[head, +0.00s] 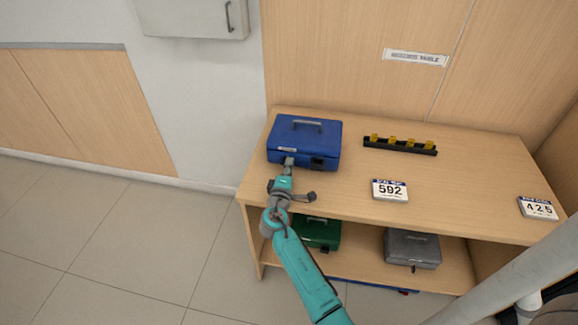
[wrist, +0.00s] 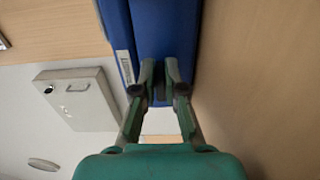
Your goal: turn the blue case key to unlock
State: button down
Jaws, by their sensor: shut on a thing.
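The blue case (head: 305,133) stands at the left end of the upper counter, lid shut, with a handle on top. Its blue body also fills the top middle of the wrist view (wrist: 162,22). My gripper (head: 289,161) is at the case's front face, left of a dark latch plate (head: 323,163). In the wrist view my gripper's fingertips (wrist: 159,72) are nearly together against the case, beside a white label (wrist: 125,66). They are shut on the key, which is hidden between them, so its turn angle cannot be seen.
A black rack with several yellow pieces (head: 400,146) and number signs 592 (head: 390,190) and 425 (head: 538,208) are on the counter. A green case (head: 318,233) and a grey case (head: 412,249) are on the lower shelf. A wall cabinet (head: 192,17) hangs at upper left.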

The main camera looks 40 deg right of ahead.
jog(key=c, duration=1.2)
grip_release()
jog(key=shift+c, duration=0.2)
jog(key=shift+s+a, duration=0.1)
jog(key=v, duration=1.1)
jog(key=shift+s+a, duration=0.3)
